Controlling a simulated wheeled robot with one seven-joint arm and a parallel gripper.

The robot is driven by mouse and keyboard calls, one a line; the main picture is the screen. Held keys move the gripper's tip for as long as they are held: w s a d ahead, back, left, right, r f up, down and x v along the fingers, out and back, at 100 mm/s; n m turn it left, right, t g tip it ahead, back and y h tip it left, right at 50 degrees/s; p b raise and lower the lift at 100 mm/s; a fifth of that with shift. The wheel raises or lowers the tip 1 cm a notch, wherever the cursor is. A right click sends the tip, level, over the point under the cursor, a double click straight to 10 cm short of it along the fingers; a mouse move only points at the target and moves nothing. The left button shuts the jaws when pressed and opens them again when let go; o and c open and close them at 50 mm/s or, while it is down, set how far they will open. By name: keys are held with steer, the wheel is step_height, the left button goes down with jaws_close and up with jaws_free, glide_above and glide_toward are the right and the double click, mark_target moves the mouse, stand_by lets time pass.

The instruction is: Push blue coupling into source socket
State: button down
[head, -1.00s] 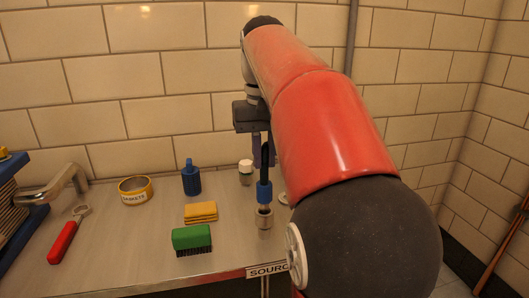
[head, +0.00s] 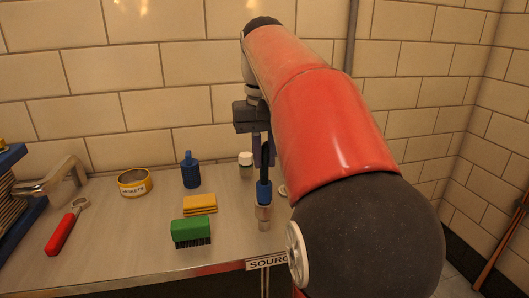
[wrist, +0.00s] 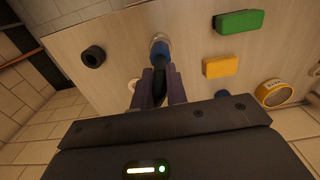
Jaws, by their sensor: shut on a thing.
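The blue coupling (head: 263,192) is upright on the end of a black stem, its lower end at the mouth of the metal source socket (head: 264,213). How deep it sits in the socket I cannot tell. In the wrist view the blue coupling (wrist: 161,53) lines up with the socket (wrist: 159,39), whose rim partly shows beyond it. My gripper (wrist: 161,88) is shut on the black stem behind the coupling. In the head view my gripper (head: 262,150) is above the coupling, partly hidden by my red arm. The SOURCE label (head: 266,262) is on the bench's front edge, partly covered.
A green brush (head: 191,233), yellow sponge (head: 200,204), blue bottle (head: 190,172) and gaskets tin (head: 134,182) stand left of the socket. A white-capped jar (head: 245,163) is behind. A black ring (wrist: 93,56) lies to one side. A red-handled wrench (head: 66,228) lies far left.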

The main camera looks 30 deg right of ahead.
steer(key=shift+f, duration=0.15)
steer(key=c, duration=1.3)
jaws_free()
step_height(320, 180, up, 5)
steer(key=p, duration=0.5)
steer(key=shift+r+p, duration=0.45)
steer(key=shift+r, duration=3.5)
